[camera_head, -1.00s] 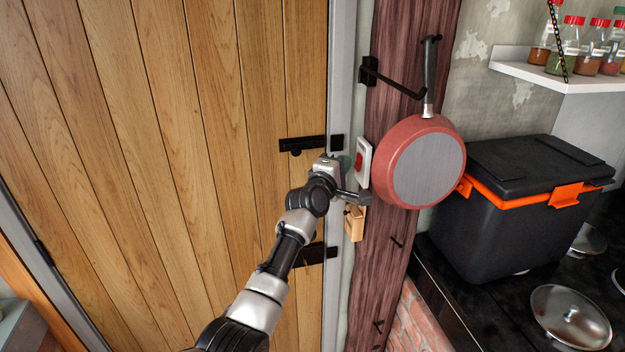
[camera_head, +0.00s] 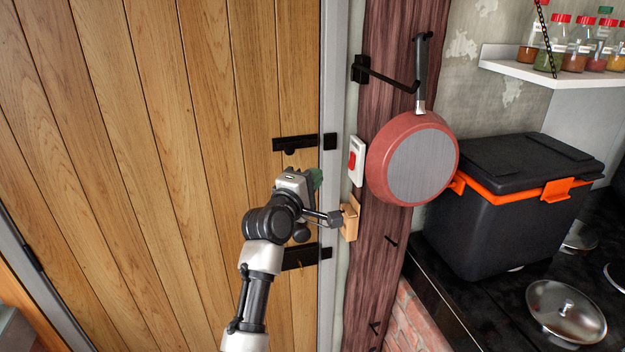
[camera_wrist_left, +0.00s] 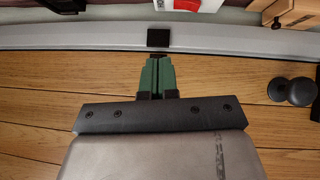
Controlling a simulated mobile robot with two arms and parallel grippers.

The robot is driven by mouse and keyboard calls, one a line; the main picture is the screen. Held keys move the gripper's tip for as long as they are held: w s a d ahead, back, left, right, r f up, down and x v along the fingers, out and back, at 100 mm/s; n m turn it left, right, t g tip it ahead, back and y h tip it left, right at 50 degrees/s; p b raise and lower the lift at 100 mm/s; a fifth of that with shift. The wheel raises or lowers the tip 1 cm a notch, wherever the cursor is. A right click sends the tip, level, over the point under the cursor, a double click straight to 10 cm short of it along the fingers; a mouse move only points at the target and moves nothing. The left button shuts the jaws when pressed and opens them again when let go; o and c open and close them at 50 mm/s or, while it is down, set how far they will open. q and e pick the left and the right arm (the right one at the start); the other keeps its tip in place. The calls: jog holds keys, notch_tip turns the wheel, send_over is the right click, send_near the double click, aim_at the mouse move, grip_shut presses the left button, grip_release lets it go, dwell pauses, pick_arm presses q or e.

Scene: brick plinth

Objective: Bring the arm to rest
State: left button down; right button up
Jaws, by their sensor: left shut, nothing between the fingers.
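My left arm comes in from below in the head view. Its left gripper (camera_head: 316,178) is in front of the wooden door (camera_head: 160,130), near the door's right edge. In the left wrist view its green fingers (camera_wrist_left: 157,78) are together with nothing between them. A white wall switch with a red rocker (camera_head: 356,161) is on the post to the right of the gripper, apart from it. The switch shows partly at the top of the left wrist view (camera_wrist_left: 204,6). My right gripper is not in view.
A red pan (camera_head: 412,160) hangs from a hook on the wooden post. A black door latch (camera_head: 297,143) and a small wooden block (camera_head: 350,218) are near the gripper. A black box with orange clasps (camera_head: 510,205) stands on the counter at right.

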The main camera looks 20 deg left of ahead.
pick_arm(q)
jog(key=shift+s+a, duration=0.1)
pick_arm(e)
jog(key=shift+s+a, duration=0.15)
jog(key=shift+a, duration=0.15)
